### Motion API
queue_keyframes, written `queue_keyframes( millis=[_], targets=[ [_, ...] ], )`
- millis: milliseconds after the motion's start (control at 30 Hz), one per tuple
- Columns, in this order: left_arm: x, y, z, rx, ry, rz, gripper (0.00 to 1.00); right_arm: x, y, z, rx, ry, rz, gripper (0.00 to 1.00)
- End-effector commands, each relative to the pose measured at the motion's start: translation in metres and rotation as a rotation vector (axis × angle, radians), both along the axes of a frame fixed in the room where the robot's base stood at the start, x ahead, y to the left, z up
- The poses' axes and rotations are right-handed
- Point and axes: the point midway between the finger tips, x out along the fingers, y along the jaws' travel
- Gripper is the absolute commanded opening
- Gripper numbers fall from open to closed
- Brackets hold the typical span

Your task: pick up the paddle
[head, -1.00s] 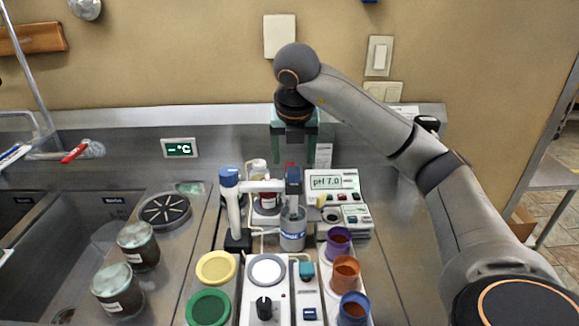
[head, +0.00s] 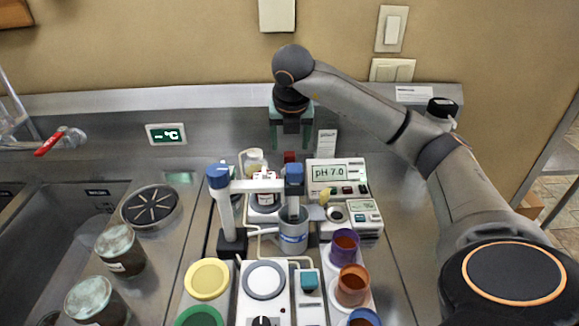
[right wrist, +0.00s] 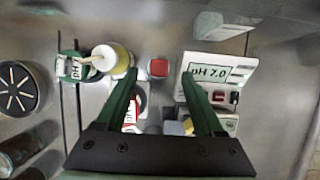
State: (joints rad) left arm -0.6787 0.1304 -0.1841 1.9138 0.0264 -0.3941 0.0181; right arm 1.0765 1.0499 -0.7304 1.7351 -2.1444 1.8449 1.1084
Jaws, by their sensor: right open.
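The paddle is hard to single out. A small piece with a yellow end (head: 325,195) and a grey-blue flat part, left of the pH meter's lower front, may be it. It shows partly in the right wrist view (right wrist: 188,125), low between my fingers. A red-capped item (right wrist: 158,68) lies below, between the tips. My left gripper is out of view.
The pH meter (head: 336,173) stands right of the red-labelled bottle (head: 265,198). A blue-topped stand (head: 222,205) and a grey beaker (head: 293,237) are in front. Coloured cups (head: 344,246) stand front right, lidded jars (head: 120,250) left by the sinks. The counter (head: 400,215) right of the meter is clear.

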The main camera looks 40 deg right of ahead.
Motion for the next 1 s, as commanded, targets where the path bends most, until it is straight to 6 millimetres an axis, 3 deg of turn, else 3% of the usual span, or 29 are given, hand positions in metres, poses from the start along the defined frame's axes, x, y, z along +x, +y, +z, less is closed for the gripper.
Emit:
queue_keyframes(
  millis=[167, 433, 733, 1000],
  targets=[
    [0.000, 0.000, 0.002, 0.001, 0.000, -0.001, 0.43, 0.002, -0.003, -0.013, -0.001, 0.004, 0.000, 0.70],
    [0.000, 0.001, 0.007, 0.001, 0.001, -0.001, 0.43, 0.012, -0.009, -0.049, -0.001, 0.002, -0.001, 0.70],
    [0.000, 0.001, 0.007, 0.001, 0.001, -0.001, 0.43, 0.014, -0.011, -0.055, -0.002, 0.000, 0.001, 0.70],
    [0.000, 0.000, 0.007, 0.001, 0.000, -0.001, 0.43, 0.014, -0.011, -0.055, -0.002, 0.000, 0.001, 0.42]
  ],
)
